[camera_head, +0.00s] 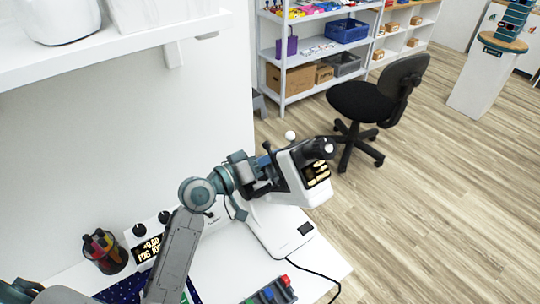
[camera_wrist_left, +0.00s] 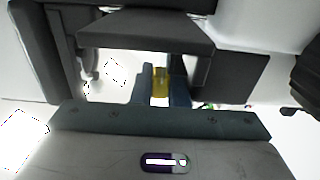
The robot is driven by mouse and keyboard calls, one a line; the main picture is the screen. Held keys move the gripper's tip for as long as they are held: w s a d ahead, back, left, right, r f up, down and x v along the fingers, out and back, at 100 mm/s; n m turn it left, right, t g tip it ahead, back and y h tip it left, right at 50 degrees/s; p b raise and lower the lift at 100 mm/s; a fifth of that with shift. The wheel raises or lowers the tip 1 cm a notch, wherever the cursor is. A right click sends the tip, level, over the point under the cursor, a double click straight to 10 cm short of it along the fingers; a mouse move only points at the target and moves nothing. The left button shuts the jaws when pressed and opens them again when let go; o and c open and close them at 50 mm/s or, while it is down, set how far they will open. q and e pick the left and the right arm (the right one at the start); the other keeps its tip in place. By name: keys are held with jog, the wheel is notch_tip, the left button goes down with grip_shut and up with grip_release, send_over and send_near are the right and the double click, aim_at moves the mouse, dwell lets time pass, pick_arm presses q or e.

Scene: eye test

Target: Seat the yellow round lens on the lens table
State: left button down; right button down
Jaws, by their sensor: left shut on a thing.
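The yellow round lens (camera_wrist_left: 161,82) shows in the left wrist view as a small yellow patch between the two fingers of my left gripper (camera_wrist_left: 161,90), which is shut on it. In the head view my left arm reaches in from the lower left, and my left gripper (camera_head: 268,170) is at the left side of the white lens meter (camera_head: 272,228), close to its head. The lens is hidden there. In the wrist view a dark plate (camera_wrist_left: 145,33) lies just beyond the fingers; I cannot tell whether it is the lens table or whether the lens touches it. My right gripper is not in view.
On the white desk (camera_head: 325,268) stand a pen cup (camera_head: 105,252), a box with a lit display (camera_head: 147,249) and a rack with coloured pieces (camera_head: 268,293). A black chair (camera_head: 365,102) and a shelf rack (camera_head: 283,62) are behind. A white wall shelf (camera_head: 120,42) overhangs the upper left.

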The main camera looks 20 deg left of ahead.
pick_arm(q)
jog(key=c, duration=1.3)
grip_release()
jog(key=shift+d, duration=0.1)
jog(key=shift+c, duration=0.2)
jog(key=shift+s+d+r, duration=0.1)
jog(key=shift+s, duration=0.05)
jog(key=shift+f, duration=0.3)
